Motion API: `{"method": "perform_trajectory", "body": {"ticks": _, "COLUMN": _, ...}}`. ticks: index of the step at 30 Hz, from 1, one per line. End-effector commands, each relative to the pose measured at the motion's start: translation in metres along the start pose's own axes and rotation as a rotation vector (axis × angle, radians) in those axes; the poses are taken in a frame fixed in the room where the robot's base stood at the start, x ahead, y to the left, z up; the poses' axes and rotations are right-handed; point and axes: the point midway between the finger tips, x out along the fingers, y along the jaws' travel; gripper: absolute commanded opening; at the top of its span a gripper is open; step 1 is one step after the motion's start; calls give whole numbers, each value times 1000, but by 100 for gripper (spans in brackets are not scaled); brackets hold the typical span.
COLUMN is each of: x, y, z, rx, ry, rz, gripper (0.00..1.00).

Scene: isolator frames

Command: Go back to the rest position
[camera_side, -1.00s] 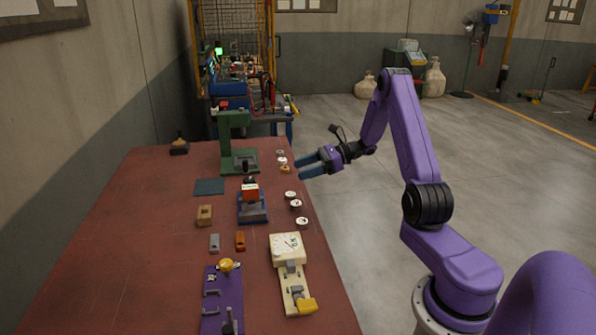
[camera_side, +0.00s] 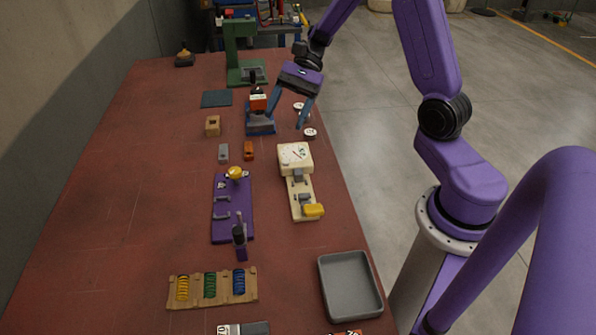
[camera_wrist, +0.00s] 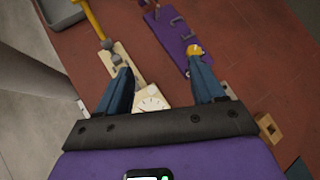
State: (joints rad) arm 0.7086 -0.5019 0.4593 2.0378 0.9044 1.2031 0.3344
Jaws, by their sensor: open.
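My purple gripper (camera_side: 287,120) is in the side view, pointing down over the right half of the table, with its two blue fingers spread and nothing between them. Its tips are near the blue fixture with an orange-red block (camera_side: 258,104) and the white-topped round pieces (camera_side: 310,134); whether they touch anything cannot be told. In the wrist view my gripper (camera_wrist: 160,66) shows both fingers wide apart. The cream dial device (camera_wrist: 150,103) lies beyond and between them, partly behind the left finger. No marked rest position shows.
The red table (camera_side: 110,200) also holds a purple plate with a yellow knob (camera_side: 232,215), a green press (camera_side: 232,50), a spring rack (camera_side: 210,288) and a grey tray (camera_side: 350,287). The left of the table is mostly bare.

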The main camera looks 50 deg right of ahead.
Motion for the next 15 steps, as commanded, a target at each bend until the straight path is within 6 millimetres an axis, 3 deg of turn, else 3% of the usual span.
{"method": "perform_trajectory", "body": {"ticks": 1, "x": 10, "y": 8, "z": 16, "rx": -80, "ry": 16, "rz": 67, "gripper": 68}}
{"method": "perform_trajectory", "body": {"ticks": 6, "x": 36, "y": 41, "z": 57, "rx": -353, "ry": 65, "rz": 280, "gripper": 68}}
{"method": "perform_trajectory", "body": {"ticks": 15, "x": 57, "y": 107, "z": 106, "rx": -874, "ry": 128, "rz": 609, "gripper": 68}}
